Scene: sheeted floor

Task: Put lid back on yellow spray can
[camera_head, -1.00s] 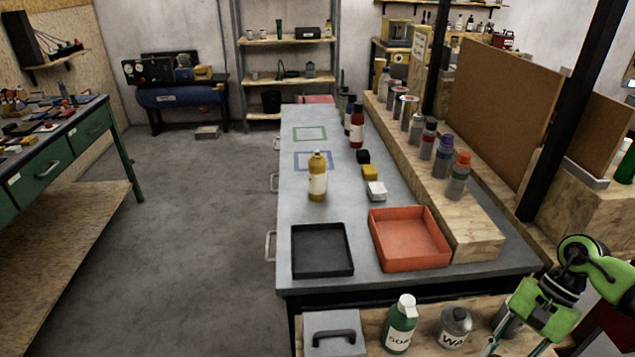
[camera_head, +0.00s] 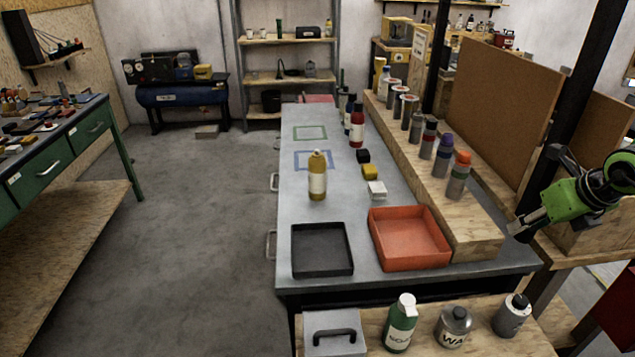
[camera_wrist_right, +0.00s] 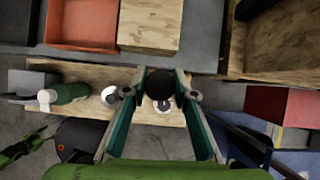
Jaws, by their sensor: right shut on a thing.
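My right gripper (camera_head: 517,229) is in the air beyond the right front corner of the grey bench. In the right wrist view its fingers (camera_wrist_right: 163,84) close on a black round thing (camera_wrist_right: 159,83). That thing is hard to make out in the head view. A narrow yellow thing (camera_head: 379,70) stands at the far end of the wooden ledge (camera_head: 470,225); it is too small to tell whether it is a spray can. A yellow bottle (camera_head: 317,176) with a yellowish top stands upright on the bench. My left gripper is out of view.
The ledge carries several spray cans, one with an orange cap (camera_head: 463,158). A black tray (camera_head: 350,257) and an orange tray (camera_head: 444,248) sit at the bench front. Below are a green soap bottle (camera_head: 402,325), a grey can (camera_head: 453,325) and a black-capped bottle (camera_head: 512,317).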

